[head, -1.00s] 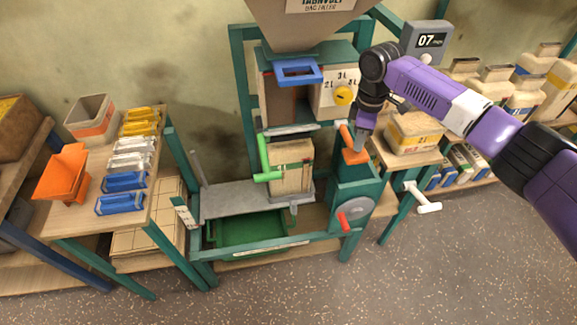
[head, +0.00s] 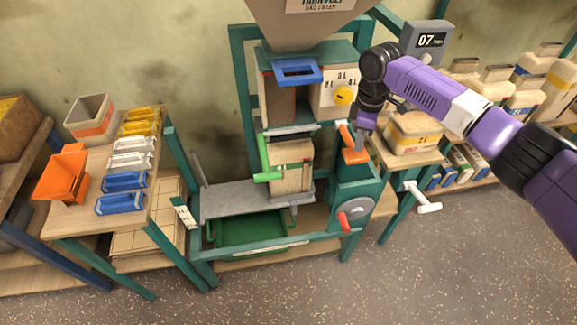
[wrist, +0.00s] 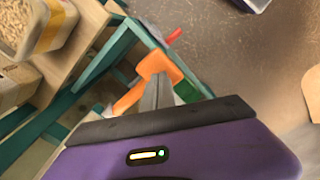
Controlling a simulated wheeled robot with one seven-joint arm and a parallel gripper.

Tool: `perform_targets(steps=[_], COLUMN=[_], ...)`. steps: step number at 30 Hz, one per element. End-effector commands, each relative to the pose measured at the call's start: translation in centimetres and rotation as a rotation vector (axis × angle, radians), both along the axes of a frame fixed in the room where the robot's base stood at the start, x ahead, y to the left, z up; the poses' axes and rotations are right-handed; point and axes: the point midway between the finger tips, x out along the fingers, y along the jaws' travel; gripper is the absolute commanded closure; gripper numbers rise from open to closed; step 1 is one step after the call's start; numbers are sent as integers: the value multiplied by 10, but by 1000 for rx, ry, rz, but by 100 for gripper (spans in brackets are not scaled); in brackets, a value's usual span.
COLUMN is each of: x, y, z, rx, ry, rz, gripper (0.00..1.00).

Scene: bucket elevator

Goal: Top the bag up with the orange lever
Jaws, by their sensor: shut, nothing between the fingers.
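The orange lever (head: 345,134) stands on the green housing right of the bagging station, with a wide orange end (head: 355,157). In the wrist view the orange lever (wrist: 158,63) lies just beyond my fingertips. My gripper (head: 360,146) points down with its fingers shut and empty. The fingertips (wrist: 157,82) overlap the orange end in view and look to be touching or very close to it; I cannot tell which. The tan bag (head: 291,178) stands upright on the grey shelf under the spout, beside the green handle (head: 264,159). Its contents are hidden.
A yellow dial (head: 343,96), a blue slide frame (head: 297,71) and a display reading 07 (head: 430,40) are above. A red handle (head: 343,220) and a white handle (head: 428,207) stick out below. A side table (head: 415,155) with a container is right of the lever.

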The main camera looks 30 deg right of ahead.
Motion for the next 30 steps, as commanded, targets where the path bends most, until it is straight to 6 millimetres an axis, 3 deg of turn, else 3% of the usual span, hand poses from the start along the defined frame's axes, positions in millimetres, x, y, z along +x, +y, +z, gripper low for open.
perform_targets(steps=[30], x=[0], y=[0], z=[-29], rx=[0], ry=[0], rz=[-1], gripper=[100])
